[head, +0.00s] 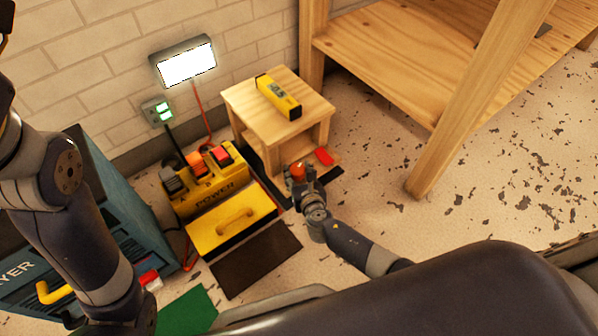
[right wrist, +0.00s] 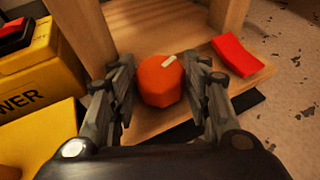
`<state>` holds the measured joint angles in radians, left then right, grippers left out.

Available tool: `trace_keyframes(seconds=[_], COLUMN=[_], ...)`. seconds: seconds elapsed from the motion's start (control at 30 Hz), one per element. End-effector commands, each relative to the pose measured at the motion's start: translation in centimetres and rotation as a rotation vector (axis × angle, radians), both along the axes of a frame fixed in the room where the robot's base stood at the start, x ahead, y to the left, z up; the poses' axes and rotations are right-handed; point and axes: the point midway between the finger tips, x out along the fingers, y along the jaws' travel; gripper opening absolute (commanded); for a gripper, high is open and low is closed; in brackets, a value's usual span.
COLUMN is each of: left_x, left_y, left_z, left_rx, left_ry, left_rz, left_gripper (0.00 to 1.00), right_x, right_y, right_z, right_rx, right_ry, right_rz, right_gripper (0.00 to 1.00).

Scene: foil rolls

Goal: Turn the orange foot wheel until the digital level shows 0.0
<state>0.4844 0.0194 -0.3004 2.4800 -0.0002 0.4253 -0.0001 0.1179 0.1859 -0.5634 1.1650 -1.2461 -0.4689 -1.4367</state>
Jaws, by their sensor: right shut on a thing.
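The orange foot wheel (head: 298,169) is at the front foot of the small wooden stand (head: 300,98). The right wrist view shows it as an orange knob (right wrist: 161,84) with a pale mark on top, pointing up and to the right. My right gripper (right wrist: 161,92) is shut on it, one finger on each side. The yellow digital level (head: 279,98) lies on the stand's top. Its display is too small to read. My left arm comes down the left side of the head view; its gripper does not show clearly at the bottom edge.
A red wedge-like piece (right wrist: 238,56) lies on the stand's base, right of the wheel. A yellow power box (head: 204,182) with coloured switches stands left of the stand. A blue cabinet (head: 121,194) is further left. A wooden bench (head: 421,70) stands at the right.

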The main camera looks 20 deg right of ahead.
Motion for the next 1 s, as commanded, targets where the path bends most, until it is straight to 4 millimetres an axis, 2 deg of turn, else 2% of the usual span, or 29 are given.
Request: trace_keyframes(seconds=[0.03,0.3,0.33,0.4,0.8,1.0], left_x=[0.0,0.0,0.0,0.0,0.3,0.2], left_y=[0.0,0.0,0.0,0.0,0.0,0.0], left_z=[-0.1,-0.1,-0.1,-0.1,-0.2,-0.1], left_rx=[0.0,0.0,0.0,0.001,0.004,0.002], left_ry=[0.0,0.0,0.0,0.001,0.01,0.006], left_rz=[0.0,-0.001,-0.001,-0.001,0.004,0.002], left_gripper=[0.56,0.56,0.56,0.56,0.56,0.56], right_x=[-0.4,-0.5,-0.5,-0.5,-0.3,-0.1], right_y=[-0.1,-0.1,-0.1,-0.1,-0.1,-0.1], right_z=[-0.7,-0.8,-0.8,-0.8,-0.3,1.3], right_rx=[0.001,0.001,0.001,0.001,0.001,0.001], right_ry=[0.013,0.015,0.015,0.014,0.008,0.002], right_rz=[-0.002,-0.001,-0.001,-0.001,-0.002,-0.003], right_gripper=[0.2,0.2,0.49,0.63,0.63,0.63])
